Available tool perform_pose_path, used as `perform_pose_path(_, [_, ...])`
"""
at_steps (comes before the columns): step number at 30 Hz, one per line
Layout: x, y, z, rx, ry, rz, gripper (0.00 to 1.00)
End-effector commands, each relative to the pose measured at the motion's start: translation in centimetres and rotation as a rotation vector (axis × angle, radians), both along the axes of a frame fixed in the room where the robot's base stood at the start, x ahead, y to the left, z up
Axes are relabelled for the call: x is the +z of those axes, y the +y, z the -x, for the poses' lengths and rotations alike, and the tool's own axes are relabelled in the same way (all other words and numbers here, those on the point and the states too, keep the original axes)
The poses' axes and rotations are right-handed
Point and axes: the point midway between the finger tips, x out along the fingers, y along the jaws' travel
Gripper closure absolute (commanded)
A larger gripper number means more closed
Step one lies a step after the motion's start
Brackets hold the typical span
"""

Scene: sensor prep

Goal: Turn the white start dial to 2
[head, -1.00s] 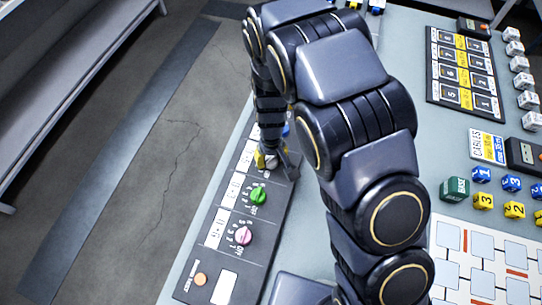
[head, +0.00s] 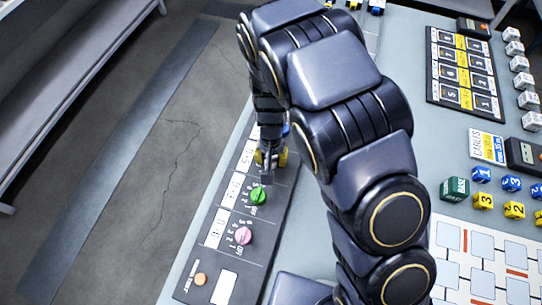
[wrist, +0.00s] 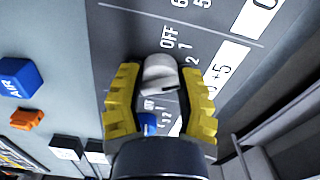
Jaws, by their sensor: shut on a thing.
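The white start dial (wrist: 160,72) sits on the dark control panel (wrist: 120,45), between the two yellow fingertips of my gripper (wrist: 160,98) in the wrist view. The fingers are shut on the dial from both sides. The printed marks OFF, 1 and 2 show beside it at the upper right. I cannot tell exactly which mark its pointer meets. In the head view my gripper (head: 271,158) points down at the panel and hides the dial.
A blue dial (wrist: 148,122) is close by, partly hidden by my gripper. In the head view, a green dial (head: 258,195), a pink dial (head: 243,235) and an orange button (head: 200,279) line the panel's near part. Cubes (head: 483,200) stand on the table at the right.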

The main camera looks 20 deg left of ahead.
Motion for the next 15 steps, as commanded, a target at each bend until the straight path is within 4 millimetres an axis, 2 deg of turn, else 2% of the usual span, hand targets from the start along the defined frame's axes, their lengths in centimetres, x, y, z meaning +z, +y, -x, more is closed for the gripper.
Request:
perform_pose_path(10, [-0.05,0.01,-0.04,-0.002,-0.001,0.000,0.97])
perform_pose_path(11, [-0.05,0.00,-0.03,-0.002,-0.001,0.000,0.55])
perform_pose_path(12, [-0.05,-0.01,-0.02,-0.002,-0.001,0.000,0.38])
perform_pose_path(13, [-0.04,-0.01,-0.02,-0.001,-0.001,0.000,0.33])
perform_pose_path(15, [-0.03,0.00,-0.02,-0.001,-0.001,0.000,0.33])
